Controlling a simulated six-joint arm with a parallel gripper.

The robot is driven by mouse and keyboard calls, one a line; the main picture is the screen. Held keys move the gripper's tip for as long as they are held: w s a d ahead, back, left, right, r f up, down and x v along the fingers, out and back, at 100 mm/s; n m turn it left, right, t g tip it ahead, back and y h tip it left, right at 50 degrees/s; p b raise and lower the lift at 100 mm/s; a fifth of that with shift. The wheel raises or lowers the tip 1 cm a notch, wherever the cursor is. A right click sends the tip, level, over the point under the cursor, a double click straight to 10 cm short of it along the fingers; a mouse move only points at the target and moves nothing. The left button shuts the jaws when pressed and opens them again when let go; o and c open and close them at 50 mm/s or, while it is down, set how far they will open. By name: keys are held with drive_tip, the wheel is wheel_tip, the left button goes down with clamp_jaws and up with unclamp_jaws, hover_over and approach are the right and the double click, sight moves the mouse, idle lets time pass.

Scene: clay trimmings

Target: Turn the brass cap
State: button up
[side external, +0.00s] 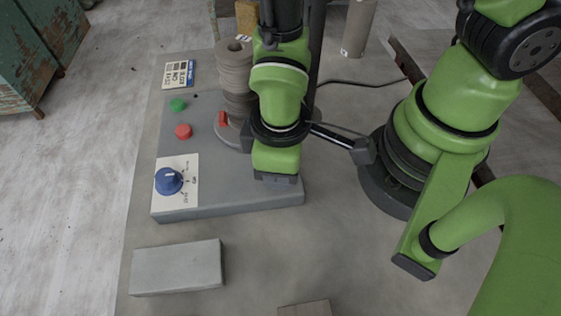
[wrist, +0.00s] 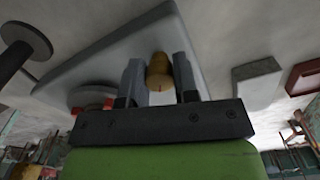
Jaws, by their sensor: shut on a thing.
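The brass cap (wrist: 159,72) shows in the wrist view as a short yellow-brown cylinder with a small dark red mark near its lower edge. My gripper (wrist: 160,80) has one finger on each side of it and is shut on it. In the side view my gripper (side external: 276,180) points down over the right part of the grey panel box (side external: 235,190). There the cap and the fingertips are hidden behind my wrist.
The panel box carries a blue knob (side external: 169,181), a red button (side external: 183,131), a green button (side external: 178,105) and a stack of grey-brown rings (side external: 236,75). A grey block (side external: 177,267) lies in front. A thin dark cable runs behind my arm. Tabletop between block and box is clear.

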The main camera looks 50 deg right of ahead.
idle(0.4)
drive_tip(key=o, duration=0.9)
drive_tip(key=shift+o, duration=0.2)
drive_tip(key=shift+r, duration=0.1)
wheel_tip(320, 180, up, 10)
drive_tip(key=shift+f, duration=0.1)
drive_tip(key=s+d+r+m+t+y, duration=0.1)
drive_tip(key=d+r+m+t, duration=0.2)
drive_tip(key=d+r, duration=0.3)
drive_tip(key=s+d+r+m+t+y, duration=0.1)
drive_tip(key=d+r+m+t, duration=0.3)
drive_tip(key=r, duration=0.6)
drive_tip(key=shift+d+r+m, duration=0.3)
drive_tip(key=shift+d+m, duration=1)
